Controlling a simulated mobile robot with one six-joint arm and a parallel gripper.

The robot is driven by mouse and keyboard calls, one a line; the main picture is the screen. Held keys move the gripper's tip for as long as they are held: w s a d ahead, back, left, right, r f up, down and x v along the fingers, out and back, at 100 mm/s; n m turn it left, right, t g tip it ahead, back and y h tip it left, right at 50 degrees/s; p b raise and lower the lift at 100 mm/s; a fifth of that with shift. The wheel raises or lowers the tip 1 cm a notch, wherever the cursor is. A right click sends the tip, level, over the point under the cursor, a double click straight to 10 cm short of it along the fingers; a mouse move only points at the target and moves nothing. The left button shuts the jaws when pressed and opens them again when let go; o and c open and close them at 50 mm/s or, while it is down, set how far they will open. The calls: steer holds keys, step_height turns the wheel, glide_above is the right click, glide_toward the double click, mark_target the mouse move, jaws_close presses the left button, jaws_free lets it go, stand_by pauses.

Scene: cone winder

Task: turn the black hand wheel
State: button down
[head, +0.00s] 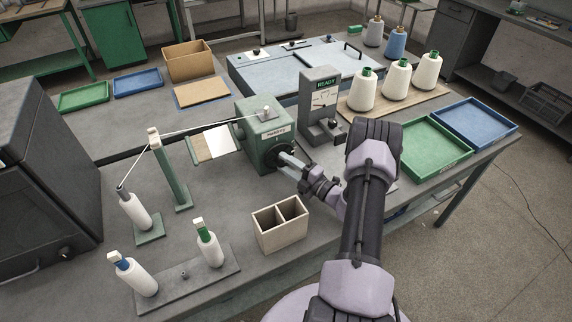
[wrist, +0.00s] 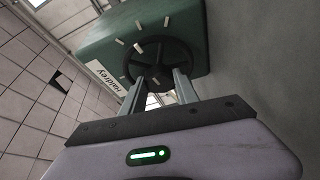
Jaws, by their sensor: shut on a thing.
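The black hand wheel (wrist: 160,62) is a spoked wheel on the front face of the green winder box (head: 262,133), which also fills the top of the wrist view (wrist: 190,28). In the head view my gripper (head: 284,158) reaches the wheel from the lower right and covers part of it. In the wrist view the two grey fingers of my gripper (wrist: 158,84) reach the wheel's near rim, one on each side of a part of it. The gripper is shut on the wheel. The exact contact at the fingertips is partly hidden.
The grey READY stand (head: 320,105) is just right of the winder. A green thread post (head: 172,175) and white cones on bases are at left. Green (head: 434,146) and blue trays lie at right.

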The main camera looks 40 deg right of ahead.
steer(key=c, duration=0.9)
jaws_free()
steer(key=s+d+p, duration=0.1)
steer(key=s, duration=0.4)
steer(key=s+p, duration=0.1)
steer(key=s, duration=0.5)
steer(key=s+d+f+p, duration=0.1)
steer(key=s, duration=0.5)
steer(key=shift+s+d, duration=0.1)
steer(key=shift+d, duration=0.25)
steer(key=w+a+r+n+g+h, duration=0.1)
steer(key=a+r+n+g+h, duration=0.3)
steer(key=r+n, duration=0.6)
steer(key=shift+n, duration=0.8)
steer(key=f+b+x, duration=0.1)
steer(key=x, duration=0.5)
steer(key=f+b+x, duration=0.1)
steer(key=x, duration=0.5)
steer(key=s+f+b+x, duration=0.1)
steer(key=x, duration=0.5)
steer(key=shift+a, duration=0.1)
